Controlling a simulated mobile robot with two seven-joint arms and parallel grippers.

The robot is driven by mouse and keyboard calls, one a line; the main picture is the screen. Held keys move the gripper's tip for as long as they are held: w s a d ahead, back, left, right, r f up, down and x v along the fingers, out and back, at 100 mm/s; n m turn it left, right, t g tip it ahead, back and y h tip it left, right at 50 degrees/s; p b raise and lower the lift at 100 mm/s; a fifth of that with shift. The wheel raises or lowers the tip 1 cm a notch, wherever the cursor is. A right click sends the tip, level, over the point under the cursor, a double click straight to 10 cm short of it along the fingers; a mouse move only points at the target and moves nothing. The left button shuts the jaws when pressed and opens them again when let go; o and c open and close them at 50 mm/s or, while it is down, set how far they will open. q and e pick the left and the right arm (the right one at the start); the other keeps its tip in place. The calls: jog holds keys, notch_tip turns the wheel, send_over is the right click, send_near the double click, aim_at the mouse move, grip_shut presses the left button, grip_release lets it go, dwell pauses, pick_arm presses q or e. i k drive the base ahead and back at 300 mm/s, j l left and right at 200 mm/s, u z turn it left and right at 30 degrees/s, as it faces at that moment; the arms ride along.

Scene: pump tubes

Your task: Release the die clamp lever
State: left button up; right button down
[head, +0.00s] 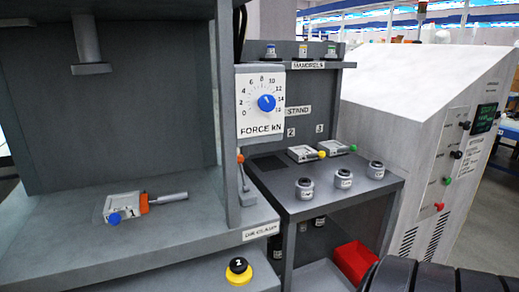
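A small lever with an orange-red knob (240,158) stands at the right edge of the press, on a grey bracket. Its arm points upward. The sign "DIE CLAMP" (262,230) is on the press's front edge below it. On the press bed lies a flat grey die (124,207) marked 1, with a blue ball. An orange piece (144,203) and a grey rod (170,198) are at its right side. Whether the clamp grips the die I cannot tell.
A force dial (260,102) hangs on the press's right post. The stand (340,198) to the right holds dies 2 (301,154) and 3 (334,147) and several small cylinders. A yellow-black button (238,269) is below the bed. A red bin (355,262) sits low.

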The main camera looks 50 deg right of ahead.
aim_at(245, 188)
jog(key=k+l, duration=0.1)
jog(key=l, duration=0.9)
jog(key=k+l, duration=0.15)
jog(key=l, duration=0.35)
jog(key=k+l, duration=0.1)
jog(key=l, duration=0.4)
jog(key=k+l+u, duration=0.1)
jog(key=l, duration=0.4)
jog(key=k+l, duration=0.1)
jog(key=l, duration=0.35)
